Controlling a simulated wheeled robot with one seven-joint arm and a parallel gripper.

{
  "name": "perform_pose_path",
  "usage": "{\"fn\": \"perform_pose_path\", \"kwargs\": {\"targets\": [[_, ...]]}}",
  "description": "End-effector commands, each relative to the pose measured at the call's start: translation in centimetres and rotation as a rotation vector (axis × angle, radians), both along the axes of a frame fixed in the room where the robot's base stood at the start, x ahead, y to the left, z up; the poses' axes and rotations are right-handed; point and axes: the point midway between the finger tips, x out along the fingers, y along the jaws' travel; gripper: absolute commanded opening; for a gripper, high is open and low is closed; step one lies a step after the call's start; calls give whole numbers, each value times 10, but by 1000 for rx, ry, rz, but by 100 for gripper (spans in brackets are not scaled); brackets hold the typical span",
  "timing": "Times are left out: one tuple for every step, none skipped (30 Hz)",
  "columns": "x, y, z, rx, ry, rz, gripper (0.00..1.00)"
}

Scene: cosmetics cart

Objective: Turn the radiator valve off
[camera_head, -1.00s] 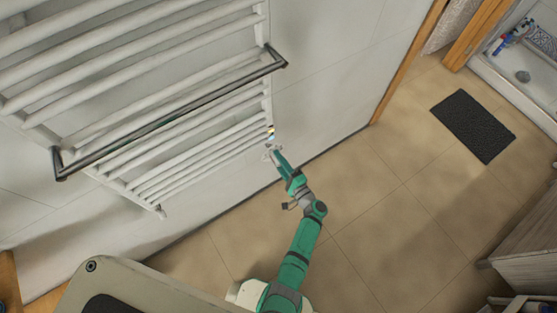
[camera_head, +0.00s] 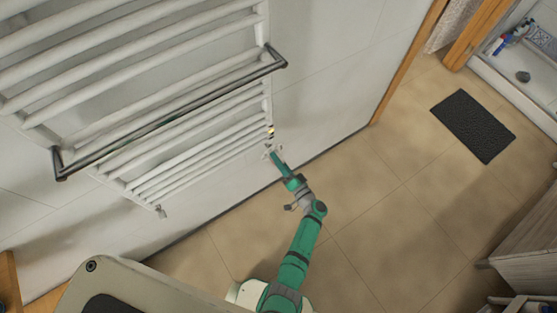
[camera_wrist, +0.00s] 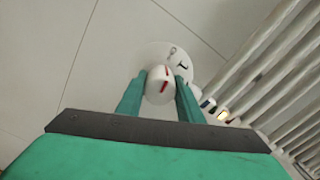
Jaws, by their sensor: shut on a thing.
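The radiator valve is a white rounded knob (camera_wrist: 159,86) with a red mark, seen in the wrist view in front of a white round plate (camera_wrist: 152,54) that bears dark marks. My gripper (camera_wrist: 160,92) has one green finger on each side of the knob and is shut on it. In the head view my gripper (camera_head: 273,152) is at the lower right corner of the white towel radiator (camera_head: 225,139). The knob is too small to make out clearly there.
A dark metal towel bar (camera_head: 170,115) sticks out in front of the radiator, above my gripper. Radiator tubes (camera_wrist: 270,75) run close to the right of my fingers in the wrist view. Open tiled floor (camera_head: 370,215) lies to the right, with a dark mat (camera_head: 473,125).

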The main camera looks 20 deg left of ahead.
Motion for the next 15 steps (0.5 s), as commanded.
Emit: {"fn": "perform_pose_path", "kwargs": {"targets": [[0,-2,-1,-4,-2,-4,11],[0,-2,-1,-5,-4,-4,11],[0,-2,-1,-7,-6,-4,11],[0,-2,-1,-7,-7,-4,11],[0,-2,-1,-8,-8,-4,11],[0,-2,-1,-8,-8,-4,11],[0,-2,-1,-8,-8,-4,11],[0,-2,-1,-8,-8,-4,11],[0,-2,-1,-8,-8,-4,11],[0,-2,-1,-8,-8,-4,11],[0,-2,-1,-8,-8,-4,11],[0,-2,-1,-8,-8,-4,11],[0,-2,-1,-8,-8,-4,11],[0,-2,-1,-8,-8,-4,11],[0,-2,-1,-8,-8,-4,43]]}}
